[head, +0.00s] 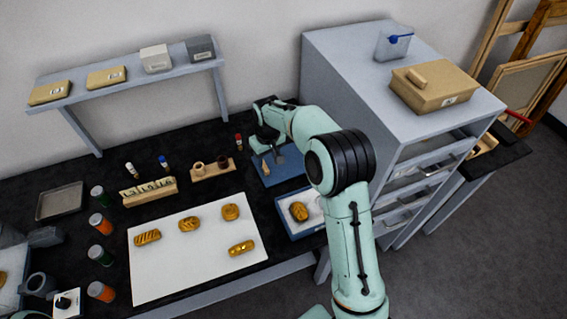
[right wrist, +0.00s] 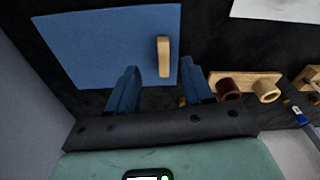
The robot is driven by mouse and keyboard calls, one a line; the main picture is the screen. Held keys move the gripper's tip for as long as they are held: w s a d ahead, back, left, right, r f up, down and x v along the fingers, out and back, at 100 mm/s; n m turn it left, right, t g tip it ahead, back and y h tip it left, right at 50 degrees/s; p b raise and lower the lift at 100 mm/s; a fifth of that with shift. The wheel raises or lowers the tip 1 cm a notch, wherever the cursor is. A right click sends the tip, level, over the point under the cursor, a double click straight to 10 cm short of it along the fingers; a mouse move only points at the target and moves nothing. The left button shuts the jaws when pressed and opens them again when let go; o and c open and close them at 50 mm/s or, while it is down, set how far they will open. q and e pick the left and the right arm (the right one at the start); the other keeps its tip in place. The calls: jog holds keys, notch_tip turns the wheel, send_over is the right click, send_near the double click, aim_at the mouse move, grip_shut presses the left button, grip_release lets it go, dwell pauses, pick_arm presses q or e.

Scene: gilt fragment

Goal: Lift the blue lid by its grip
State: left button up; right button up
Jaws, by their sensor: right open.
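The blue lid (right wrist: 95,45) is a flat blue panel lying on the dark tabletop, with a pale wooden grip (right wrist: 163,57) standing on it. In the head view the lid (head: 268,180) shows at the back right of the table, partly covered by my right arm. My right gripper (right wrist: 160,68) is open over the lid's near edge. Its two blue fingers are on either side of the grip in the picture, and the grip appears just beyond the fingertips. I cannot tell the height gap. My left gripper is not in view.
A wooden stand (head: 213,170) with two small cups is close beside the lid. A blue tray (head: 318,224) with a gilt piece lies in front. A white sheet (head: 165,275) with several gilt pieces is to the left. A grey cabinet (head: 345,52) rises to the right.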

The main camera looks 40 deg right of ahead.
aim_at(266, 167)
jog(key=f, duration=0.5)
jog(key=shift+w+a, duration=0.2)
jog(key=shift+w, duration=0.2)
grip_shut()
